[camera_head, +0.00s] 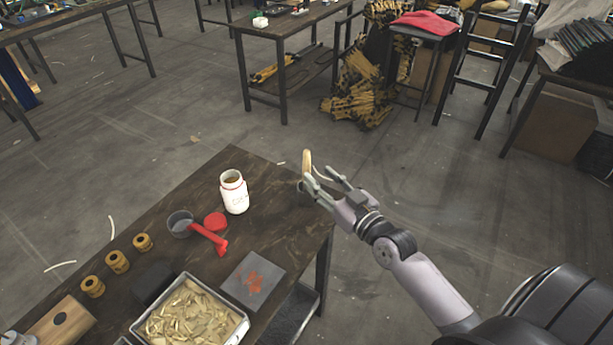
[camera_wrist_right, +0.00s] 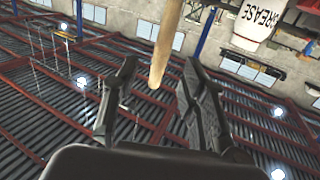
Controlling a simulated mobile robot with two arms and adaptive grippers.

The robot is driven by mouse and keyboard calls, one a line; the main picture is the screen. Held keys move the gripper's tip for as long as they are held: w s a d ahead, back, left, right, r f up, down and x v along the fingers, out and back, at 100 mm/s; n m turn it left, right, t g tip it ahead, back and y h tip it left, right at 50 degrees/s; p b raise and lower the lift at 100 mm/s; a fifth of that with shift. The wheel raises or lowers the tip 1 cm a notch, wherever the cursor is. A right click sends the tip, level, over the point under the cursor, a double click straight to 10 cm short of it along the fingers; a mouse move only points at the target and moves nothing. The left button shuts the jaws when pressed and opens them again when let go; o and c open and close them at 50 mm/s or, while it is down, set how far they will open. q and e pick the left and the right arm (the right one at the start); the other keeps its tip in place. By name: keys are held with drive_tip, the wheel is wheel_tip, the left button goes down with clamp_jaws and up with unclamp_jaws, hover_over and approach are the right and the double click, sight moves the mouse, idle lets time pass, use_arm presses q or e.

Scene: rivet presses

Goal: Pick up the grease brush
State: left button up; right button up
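The grease brush (camera_head: 307,160) shows as a pale wooden handle standing upright at the far right corner of the dark table. Its lower end is hidden behind my right gripper (camera_head: 320,177). In the right wrist view the brush handle (camera_wrist_right: 165,42) comes down from the top between the two dark fingers of the right gripper (camera_wrist_right: 155,95). The fingers are open, with a gap on each side of the handle. The bristles are not visible. My left gripper is not in view.
A white grease jar (camera_head: 233,192) stands open, left of the brush. A metal tray (camera_head: 240,322) of shavings and a grey plate (camera_head: 254,279) lie nearer.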

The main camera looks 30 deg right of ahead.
sight(309, 167)
drive_tip(key=w, duration=0.3)
drive_tip(key=w+a+p, duration=0.1)
drive_tip(key=w, duration=0.1)
drive_tip(key=shift+w+r, duration=0.2)
drive_tip(key=shift+w, duration=0.05)
drive_tip(key=shift+w+f, duration=0.1)
drive_tip(key=shift+w, duration=0.4)
drive_tip(key=shift+s, duration=0.1)
drive_tip(key=shift+c, duration=0.5)
clamp_jaws()
